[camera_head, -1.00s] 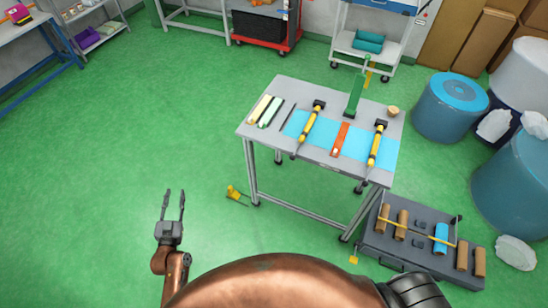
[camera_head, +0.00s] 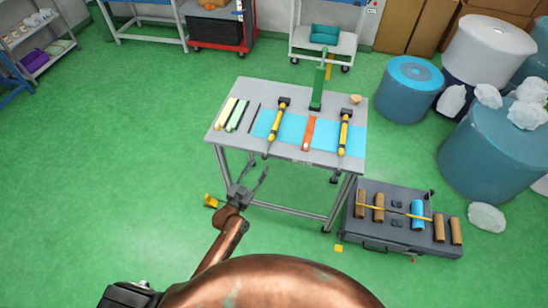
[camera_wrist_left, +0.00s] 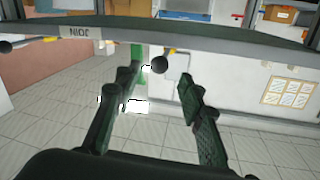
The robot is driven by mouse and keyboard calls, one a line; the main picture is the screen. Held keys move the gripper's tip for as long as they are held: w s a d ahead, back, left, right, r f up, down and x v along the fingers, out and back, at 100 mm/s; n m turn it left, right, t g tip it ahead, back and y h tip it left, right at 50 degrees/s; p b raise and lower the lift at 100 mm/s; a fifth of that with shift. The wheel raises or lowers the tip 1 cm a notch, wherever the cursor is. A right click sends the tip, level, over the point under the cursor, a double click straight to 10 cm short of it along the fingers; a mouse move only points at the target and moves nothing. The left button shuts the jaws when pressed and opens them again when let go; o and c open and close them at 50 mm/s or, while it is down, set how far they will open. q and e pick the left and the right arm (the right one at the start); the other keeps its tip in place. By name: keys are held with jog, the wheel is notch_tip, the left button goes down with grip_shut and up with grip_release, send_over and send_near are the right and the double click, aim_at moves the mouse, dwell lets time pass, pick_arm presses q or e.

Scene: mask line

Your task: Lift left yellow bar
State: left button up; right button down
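Two tools with yellow and black bars lie on the grey table (camera_head: 222,135). The left yellow bar (camera_head: 275,122) slants near the table's middle, and the right yellow bar (camera_head: 343,135) lies near the right side. A separate pale yellow strip (camera_head: 226,113) lies at the table's left edge. My left gripper (camera_head: 250,174) is open and empty, near the table's front edge, apart from both bars. In the left wrist view its two fingers (camera_wrist_left: 157,85) are spread below the table edge (camera_wrist_left: 160,42). My right gripper is not in view.
A blue mat (camera_head: 292,128), an orange strip (camera_head: 309,132), a pale green strip (camera_head: 237,115) and a green upright lever (camera_head: 318,88) are on the table. A dark case (camera_head: 385,236) with several rolls stands at the right. The floor at left is clear.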

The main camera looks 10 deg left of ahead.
aim_at(265, 157)
pick_arm(q)
jog(key=x, duration=0.6)
jog(key=shift+w+d, duration=0.2)
jog(key=shift+w, duration=0.05)
jog(key=shift+c, duration=0.7)
grip_shut()
jog(key=shift+r, duration=0.1)
